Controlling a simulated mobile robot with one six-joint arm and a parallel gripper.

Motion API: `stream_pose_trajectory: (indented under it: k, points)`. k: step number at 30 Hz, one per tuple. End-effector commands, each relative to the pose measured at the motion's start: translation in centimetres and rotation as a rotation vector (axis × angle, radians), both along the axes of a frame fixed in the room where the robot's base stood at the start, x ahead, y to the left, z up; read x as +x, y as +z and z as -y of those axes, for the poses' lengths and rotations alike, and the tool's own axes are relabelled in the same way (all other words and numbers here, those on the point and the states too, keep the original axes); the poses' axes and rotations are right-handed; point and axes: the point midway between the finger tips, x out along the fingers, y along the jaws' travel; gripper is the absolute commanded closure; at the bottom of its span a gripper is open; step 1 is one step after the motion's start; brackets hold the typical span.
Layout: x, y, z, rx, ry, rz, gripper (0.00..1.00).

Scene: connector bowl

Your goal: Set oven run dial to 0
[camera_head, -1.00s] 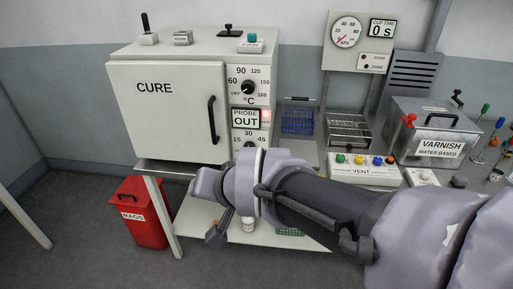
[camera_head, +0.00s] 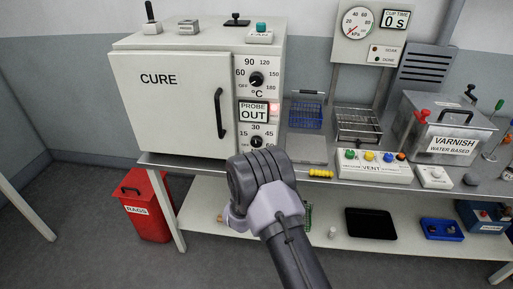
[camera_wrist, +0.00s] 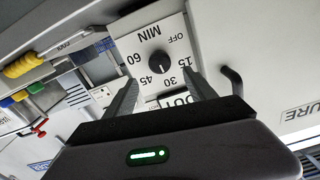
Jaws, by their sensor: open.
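The oven run dial is a black knob on a white MIN plate, low on the oven's control panel. It shows in the head view (camera_head: 256,141) and upside down in the wrist view (camera_wrist: 159,62), with OFF, 15, 30, 45 and 60 around it. Its small light mark seems to point toward the 30–45 side, away from OFF; the exact setting is unclear. My gripper (camera_wrist: 163,80) is open and empty, its fingers either side of the dial in the picture, apparently short of it. In the head view my wrist hides the fingers and the plate's lower part.
The CURE oven (camera_head: 170,100) has a handle (camera_head: 219,113) beside the panel. A temperature dial (camera_head: 257,79) and PROBE OUT display (camera_head: 253,112) sit above the run dial. A VENT box (camera_head: 372,167) stands to the right.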

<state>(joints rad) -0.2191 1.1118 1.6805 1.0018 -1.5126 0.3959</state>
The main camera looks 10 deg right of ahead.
Motion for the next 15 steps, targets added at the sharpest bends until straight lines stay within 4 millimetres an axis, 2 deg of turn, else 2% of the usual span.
stream_pose_trajectory:
  k: [3,6,10,15]
  points:
    - [3.2,-0.3,1.2,0.001,-0.002,0.003,0.36]
    - [5.4,-0.2,1.8,0.000,0.000,0.002,0.36]
    - [7.1,-0.1,2.4,0.000,-0.001,0.001,0.36]
    - [7.8,0.0,2.5,-0.001,0.000,-0.001,0.36]
